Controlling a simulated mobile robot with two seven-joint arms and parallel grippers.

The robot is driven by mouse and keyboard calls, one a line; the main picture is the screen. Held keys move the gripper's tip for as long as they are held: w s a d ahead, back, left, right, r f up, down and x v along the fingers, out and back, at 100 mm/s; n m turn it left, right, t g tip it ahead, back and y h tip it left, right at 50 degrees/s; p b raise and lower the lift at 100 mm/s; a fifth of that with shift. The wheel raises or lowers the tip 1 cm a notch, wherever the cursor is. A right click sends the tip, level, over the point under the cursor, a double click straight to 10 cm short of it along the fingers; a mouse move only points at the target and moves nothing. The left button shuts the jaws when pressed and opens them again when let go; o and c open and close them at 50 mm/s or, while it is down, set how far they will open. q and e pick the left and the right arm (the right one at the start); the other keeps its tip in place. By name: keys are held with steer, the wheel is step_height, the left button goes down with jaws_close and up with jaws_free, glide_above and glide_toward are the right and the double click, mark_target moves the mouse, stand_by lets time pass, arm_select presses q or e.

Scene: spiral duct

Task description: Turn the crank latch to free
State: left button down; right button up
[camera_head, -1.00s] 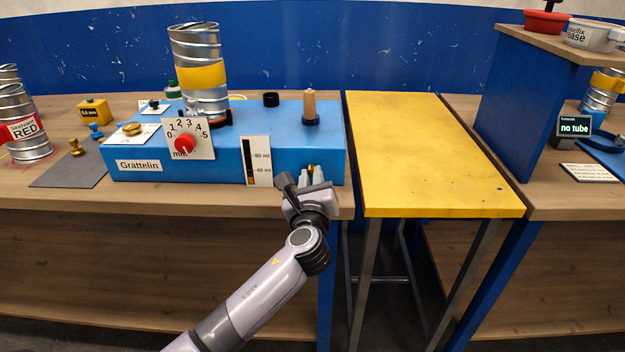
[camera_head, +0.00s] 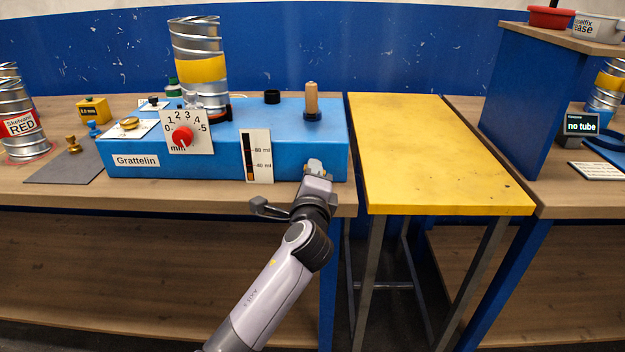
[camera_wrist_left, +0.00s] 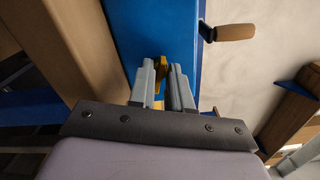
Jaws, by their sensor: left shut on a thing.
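A blue machine (camera_head: 205,160) labelled "Grattelin" stands on the bench. A crank with an upright wooden handle (camera_head: 311,98) is at its right end; the handle also shows in the left wrist view (camera_wrist_left: 236,32). A small brass latch (camera_wrist_left: 160,68) is on the machine's blue face, between my left fingertips in the left wrist view. My left gripper (camera_wrist_left: 165,82) is shut on it. In the head view my left gripper (camera_head: 316,170) is at the machine's lower right front, and it mostly hides the latch. My right gripper is not in view.
A spiral metal tube (camera_head: 200,92) with a yellow band stands on the machine. A red dial (camera_head: 182,136) and a scale card (camera_head: 257,156) are on its front. A bare yellow table (camera_head: 435,150) is to the right.

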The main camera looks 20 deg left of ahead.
arm_select(q)
steer(key=shift+f+n+b, duration=0.1)
steer(key=shift+n+b, duration=0.55)
steer(key=shift+n, duration=0.85)
steer(key=c, duration=1.3)
jaws_free()
steer(key=shift+s, duration=0.15)
